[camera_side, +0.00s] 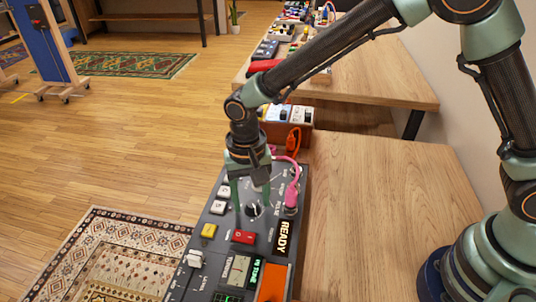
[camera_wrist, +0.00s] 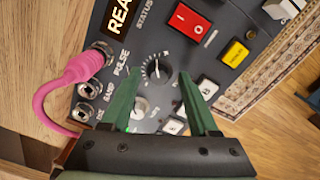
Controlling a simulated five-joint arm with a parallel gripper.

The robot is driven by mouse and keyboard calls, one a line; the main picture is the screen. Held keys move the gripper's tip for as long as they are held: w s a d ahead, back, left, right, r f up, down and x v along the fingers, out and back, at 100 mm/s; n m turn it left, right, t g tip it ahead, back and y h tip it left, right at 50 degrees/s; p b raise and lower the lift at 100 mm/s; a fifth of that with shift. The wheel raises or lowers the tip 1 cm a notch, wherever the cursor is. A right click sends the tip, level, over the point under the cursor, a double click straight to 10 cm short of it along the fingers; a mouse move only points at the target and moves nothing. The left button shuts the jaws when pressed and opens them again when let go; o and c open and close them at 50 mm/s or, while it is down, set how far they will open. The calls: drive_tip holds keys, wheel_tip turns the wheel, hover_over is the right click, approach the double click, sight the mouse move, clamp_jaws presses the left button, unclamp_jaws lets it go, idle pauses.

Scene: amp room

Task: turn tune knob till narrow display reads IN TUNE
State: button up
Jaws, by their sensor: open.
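A black knob with a pale pointer and a ring of marks shows on the grey panel in the side view (camera_side: 254,209) and the wrist view (camera_wrist: 156,67). No label on it is legible, so I cannot tell if it is the tune knob. My gripper (camera_side: 251,213) is open and points down at the panel. In the wrist view its green fingertips (camera_wrist: 160,76) are on either side of this knob; contact is not clear. A narrow dark display (camera_side: 256,273) has small green text that looks like IN TUNE. Another display (camera_side: 285,238) reads READY.
A pink cable (camera_side: 291,192) is plugged in beside the knob. Near it are a red switch (camera_side: 243,237), a yellow button (camera_side: 209,231) and a smaller pale knob (camera_wrist: 140,108). An orange block (camera_side: 272,283) is at the panel's near end. The wooden table (camera_side: 365,220) is bare to the right.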

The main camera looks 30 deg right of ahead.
sight(250, 203)
wheel_tip(250, 203, up, 12)
drive_tip(key=shift+f, duration=0.25)
drive_tip(key=shift+w+a, duration=0.1)
drive_tip(key=shift+w, duration=0.05)
drive_tip(key=s+d+r+n+t, duration=0.1)
drive_tip(key=d+r, duration=0.3)
drive_tip(key=d, duration=0.3)
drive_tip(key=s+d+r+n+t, duration=0.1)
drive_tip(key=s+d+r+t, duration=0.15)
drive_tip(key=d, duration=0.45)
drive_tip(key=s+d+n+t, duration=0.2)
drive_tip(key=s+d, duration=0.3)
drive_tip(key=d, duration=0.4)
drive_tip(key=shift+s+d+r, duration=0.35)
drive_tip(key=shift+r, duration=0.1)
